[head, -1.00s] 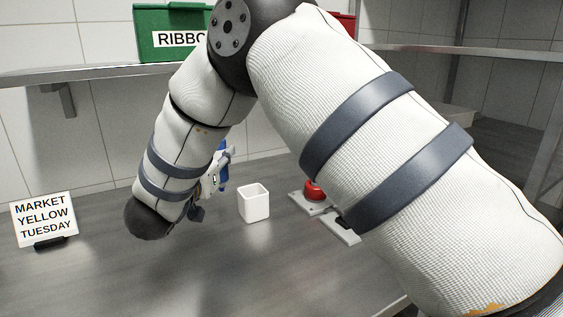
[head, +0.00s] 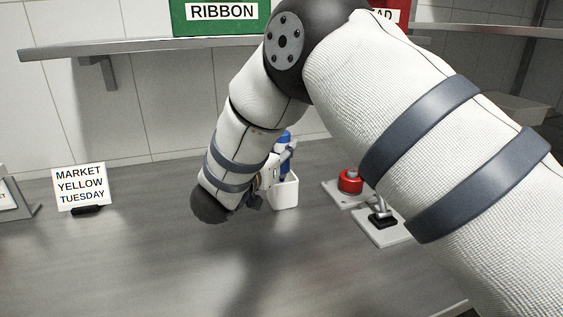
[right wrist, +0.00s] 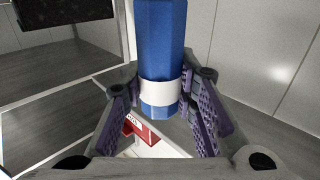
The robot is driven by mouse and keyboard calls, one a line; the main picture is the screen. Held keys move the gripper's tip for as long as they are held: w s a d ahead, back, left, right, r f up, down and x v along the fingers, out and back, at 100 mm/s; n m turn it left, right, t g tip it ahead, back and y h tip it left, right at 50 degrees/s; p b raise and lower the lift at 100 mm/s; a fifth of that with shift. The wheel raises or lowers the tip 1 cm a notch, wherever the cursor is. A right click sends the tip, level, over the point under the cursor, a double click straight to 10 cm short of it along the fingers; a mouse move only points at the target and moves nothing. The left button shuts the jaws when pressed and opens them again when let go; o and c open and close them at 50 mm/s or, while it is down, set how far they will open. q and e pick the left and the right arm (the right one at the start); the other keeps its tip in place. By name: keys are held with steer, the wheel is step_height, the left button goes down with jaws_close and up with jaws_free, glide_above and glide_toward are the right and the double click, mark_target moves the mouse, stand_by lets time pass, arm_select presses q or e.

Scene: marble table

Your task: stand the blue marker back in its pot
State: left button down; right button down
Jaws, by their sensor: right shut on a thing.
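The blue marker (head: 285,138) has a white band and is upright at the white pot (head: 285,194), which stands on the table. My right gripper (head: 268,178) is partly hidden behind its own forearm, beside the pot's left side. In the right wrist view the gripper (right wrist: 163,108) is shut on the marker (right wrist: 161,45), with a finger on each side near the white band. The marker shows over the pot's opening in the head view. I cannot tell whether its lower end is inside. My left gripper is not in view.
A lettered sign (head: 80,186) stands at the left. A red button (head: 350,181) and a small lever switch (head: 382,217) sit right of the pot. A shelf (head: 140,45) holds a green RIBBON box (head: 222,24). The front table is clear.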

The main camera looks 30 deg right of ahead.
step_height(320, 180, down, 5)
steer(key=shift+r, duration=0.15)
steer(key=c, duration=1.3)
jaws_free()
steer(key=shift+f, duration=0.2)
steer(key=shift+f, duration=0.15)
steer(key=v, duration=1.2)
steer(key=shift+s+d, duration=0.1)
steer(key=shift+s, duration=0.2)
